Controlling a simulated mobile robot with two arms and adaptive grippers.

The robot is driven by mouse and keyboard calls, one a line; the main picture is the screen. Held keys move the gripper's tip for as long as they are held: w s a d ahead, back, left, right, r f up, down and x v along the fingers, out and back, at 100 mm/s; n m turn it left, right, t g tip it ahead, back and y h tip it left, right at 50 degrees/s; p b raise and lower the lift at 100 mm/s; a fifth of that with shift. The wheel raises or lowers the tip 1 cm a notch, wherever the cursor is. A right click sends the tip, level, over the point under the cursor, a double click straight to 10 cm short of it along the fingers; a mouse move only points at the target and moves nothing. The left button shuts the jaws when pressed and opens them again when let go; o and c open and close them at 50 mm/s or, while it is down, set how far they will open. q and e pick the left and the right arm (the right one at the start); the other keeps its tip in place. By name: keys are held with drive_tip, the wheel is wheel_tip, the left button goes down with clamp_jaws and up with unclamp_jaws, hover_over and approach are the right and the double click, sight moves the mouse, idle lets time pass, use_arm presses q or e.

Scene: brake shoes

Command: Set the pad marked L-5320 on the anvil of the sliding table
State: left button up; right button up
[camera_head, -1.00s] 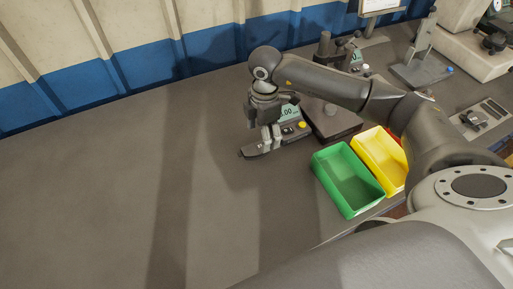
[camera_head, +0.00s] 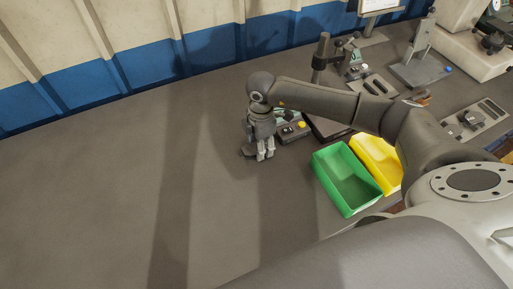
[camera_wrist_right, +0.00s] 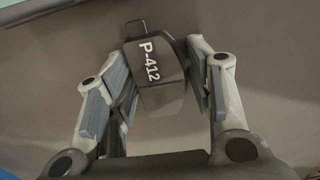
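A dark pad marked P-412 (camera_wrist_right: 160,75) lies between the two fingers of my right gripper (camera_wrist_right: 162,78) in the right wrist view. The fingers are close along both its sides, but whether they press on it is unclear. In the head view my right gripper (camera_head: 266,155) points down, low over the bench. A dark piece (camera_head: 247,151) shows just left of the fingers and is partly hidden. No marking L-5320 is readable in any view. The sliding table and its anvil cannot be made out with certainty. My left gripper is not in view.
A green bin (camera_head: 346,180) and a yellow bin (camera_head: 376,160) stand right of the gripper. Behind it is a small device with a yellow button (camera_head: 302,125). Stands and fixtures fill the back right. The bench (camera_head: 100,195) is clear at left.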

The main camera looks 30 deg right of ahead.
drive_tip(key=c, duration=0.9)
drive_tip(key=shift+o, duration=0.2)
drive_tip(key=shift+r, duration=0.1)
